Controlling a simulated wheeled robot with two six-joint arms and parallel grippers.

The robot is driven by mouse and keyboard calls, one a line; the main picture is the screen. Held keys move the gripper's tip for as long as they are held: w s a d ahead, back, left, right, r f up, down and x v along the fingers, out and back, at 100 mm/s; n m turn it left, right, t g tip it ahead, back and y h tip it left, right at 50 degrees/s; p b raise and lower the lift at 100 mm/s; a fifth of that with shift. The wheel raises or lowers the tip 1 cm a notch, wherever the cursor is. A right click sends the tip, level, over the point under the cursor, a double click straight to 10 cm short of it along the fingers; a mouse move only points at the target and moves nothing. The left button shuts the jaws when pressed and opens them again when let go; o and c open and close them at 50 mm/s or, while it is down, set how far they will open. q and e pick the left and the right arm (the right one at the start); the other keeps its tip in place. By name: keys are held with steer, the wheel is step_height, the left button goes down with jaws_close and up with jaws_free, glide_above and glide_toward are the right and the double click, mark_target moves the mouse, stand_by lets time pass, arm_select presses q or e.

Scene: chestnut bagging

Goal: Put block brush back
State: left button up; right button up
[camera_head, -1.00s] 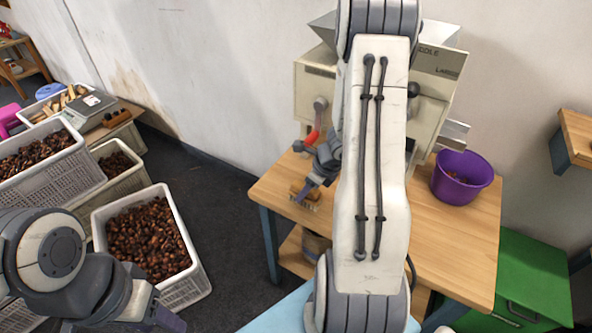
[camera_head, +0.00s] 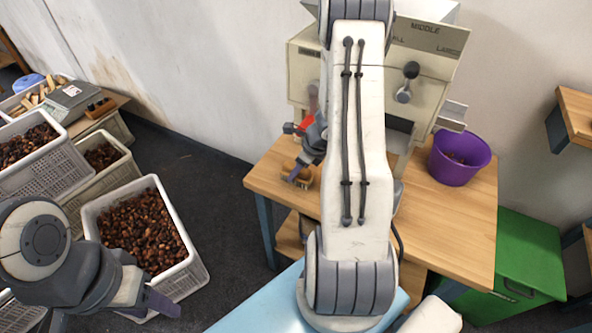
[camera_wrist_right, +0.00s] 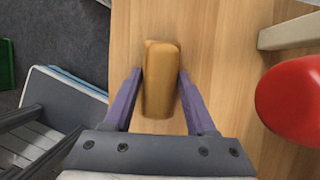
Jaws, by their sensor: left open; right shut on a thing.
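The block brush (camera_wrist_right: 160,80) is a wooden block between the two purple fingers of my right gripper (camera_wrist_right: 157,88) in the right wrist view. My right gripper is shut on it. In the head view the brush (camera_head: 306,179) is at the left end of the wooden table (camera_head: 440,225), with my right gripper (camera_head: 298,174) at it. I cannot tell whether the brush touches the tabletop. My right arm hides part of the table and machine. My left gripper (camera_head: 165,304) is open, low at the left, apart from the brush, near a chestnut crate.
A sorting machine (camera_head: 430,65) stands on the table, with a red-ended part near my right gripper. A purple bowl (camera_head: 460,158) is at the table's right. Chestnut crates (camera_head: 196,245) stand at the left. A green cabinet (camera_head: 528,255) is at the right.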

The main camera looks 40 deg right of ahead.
steer(key=shift+f, duration=0.2)
steer(key=o, duration=1.3)
steer(key=shift+a, duration=0.1)
steer(key=shift+r, duration=0.1)
